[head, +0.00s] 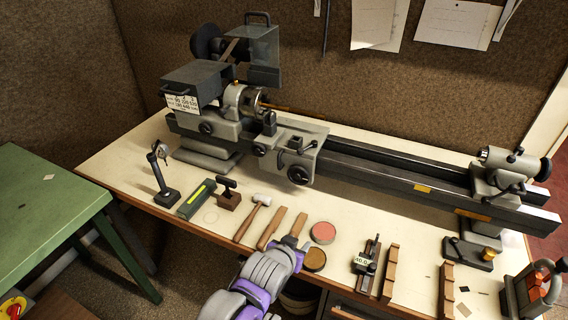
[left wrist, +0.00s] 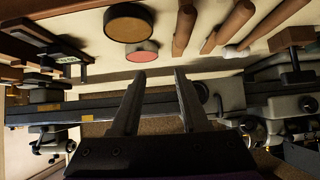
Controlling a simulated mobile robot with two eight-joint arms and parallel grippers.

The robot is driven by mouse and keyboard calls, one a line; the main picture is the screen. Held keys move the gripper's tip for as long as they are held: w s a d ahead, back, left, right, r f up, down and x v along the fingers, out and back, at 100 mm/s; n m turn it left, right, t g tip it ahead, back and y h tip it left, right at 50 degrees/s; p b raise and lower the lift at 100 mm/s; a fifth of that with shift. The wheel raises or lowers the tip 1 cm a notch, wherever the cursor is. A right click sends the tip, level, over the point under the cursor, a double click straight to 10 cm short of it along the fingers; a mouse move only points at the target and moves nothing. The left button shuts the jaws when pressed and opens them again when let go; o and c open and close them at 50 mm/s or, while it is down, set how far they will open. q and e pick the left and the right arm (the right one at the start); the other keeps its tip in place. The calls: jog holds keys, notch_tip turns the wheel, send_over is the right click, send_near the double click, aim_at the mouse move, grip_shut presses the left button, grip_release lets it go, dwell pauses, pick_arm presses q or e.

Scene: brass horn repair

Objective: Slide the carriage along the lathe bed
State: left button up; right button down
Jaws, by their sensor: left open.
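The lathe carriage (head: 292,150) is a grey block with a dark round handwheel (head: 299,173) on its front. It sits on the dark lathe bed (head: 385,172), close to the headstock (head: 205,120) at the bed's left end. My left gripper (head: 294,243) is over the bench's front edge, below and apart from the carriage. In the left wrist view its two fingers (left wrist: 158,90) are spread and empty. That view looks inverted, with the bed (left wrist: 85,106) behind the fingers and the carriage (left wrist: 235,95) right of them. My right gripper is not in view.
On the bench (head: 120,160) front lie a mallet (head: 252,215), wooden-handled tools (head: 270,230), a red round tin (head: 323,232), a brown tin (head: 314,259) and a small dark fixture (head: 367,265). The tailstock (head: 502,170) stands at the bed's right end. The bed between carriage and tailstock is clear.

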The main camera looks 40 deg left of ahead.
pick_arm(q)
jog(key=w+a+r+n+t+y+b, duration=0.1)
jog(key=w+a+r+n+t+y, duration=0.25)
jog(key=a, duration=0.55)
jog(key=m+t+y+b, duration=0.1)
jog(key=t+y, duration=0.1)
jog(key=t, duration=0.1)
send_near(279, 161)
jog(key=x, duration=0.9)
jog(key=shift+p, duration=0.3)
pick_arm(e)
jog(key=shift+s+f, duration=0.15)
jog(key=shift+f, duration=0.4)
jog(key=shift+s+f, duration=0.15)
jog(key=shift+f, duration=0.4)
pick_arm(q)
jog(key=shift+f, duration=0.1)
jog(key=shift+c, duration=0.3)
grip_shut()
